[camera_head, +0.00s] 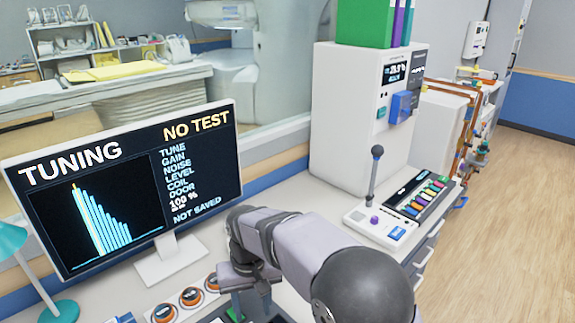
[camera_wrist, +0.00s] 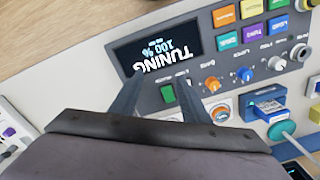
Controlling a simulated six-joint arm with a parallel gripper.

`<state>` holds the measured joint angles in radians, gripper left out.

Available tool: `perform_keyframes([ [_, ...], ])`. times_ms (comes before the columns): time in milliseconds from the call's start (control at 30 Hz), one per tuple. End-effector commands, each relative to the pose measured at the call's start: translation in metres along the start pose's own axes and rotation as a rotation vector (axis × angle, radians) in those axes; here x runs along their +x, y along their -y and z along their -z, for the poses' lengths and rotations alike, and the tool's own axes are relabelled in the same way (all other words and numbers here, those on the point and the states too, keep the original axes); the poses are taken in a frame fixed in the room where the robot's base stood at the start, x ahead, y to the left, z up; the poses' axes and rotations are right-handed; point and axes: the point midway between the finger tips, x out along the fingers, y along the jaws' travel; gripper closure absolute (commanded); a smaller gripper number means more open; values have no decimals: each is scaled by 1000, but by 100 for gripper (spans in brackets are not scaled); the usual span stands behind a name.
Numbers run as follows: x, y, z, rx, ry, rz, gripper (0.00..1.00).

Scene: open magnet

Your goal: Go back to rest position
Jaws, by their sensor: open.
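My gripper (camera_head: 250,302) hangs over the desk at the bottom of the head view, in front of the monitor. In the wrist view my gripper (camera_wrist: 160,84) is open, with its two fingers apart and nothing seen between them. I cannot tell whether a fingertip touches the panel. The panel's small display (camera_wrist: 155,47) reads "TUNING 100 %", upside down. The monitor (camera_head: 120,180) reads "TUNING", "NO TEST", "100 %" and "NOT SAVED".
A joystick console (camera_head: 375,222) and a white cabinet (camera_head: 340,130) stand to the right. A teal lamp (camera_head: 62,310) is at the far left. Coloured buttons and knobs (camera_wrist: 275,62) fill the panel's right part.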

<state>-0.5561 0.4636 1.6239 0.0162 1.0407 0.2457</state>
Motion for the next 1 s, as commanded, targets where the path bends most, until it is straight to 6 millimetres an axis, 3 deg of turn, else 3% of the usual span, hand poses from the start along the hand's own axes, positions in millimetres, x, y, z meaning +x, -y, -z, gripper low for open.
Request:
perform_keyframes([
  [33,-4,-28,-12,35,-1,-2,58],
  [200,-4,-102,-66,124,-1,-9,58],
  [400,5,-157,-143,218,1,-16,58],
  [533,13,-174,-184,261,3,-18,58],
  [700,21,-181,-215,292,4,-19,58],
  [1000,24,-182,-224,298,6,-20,58],
])
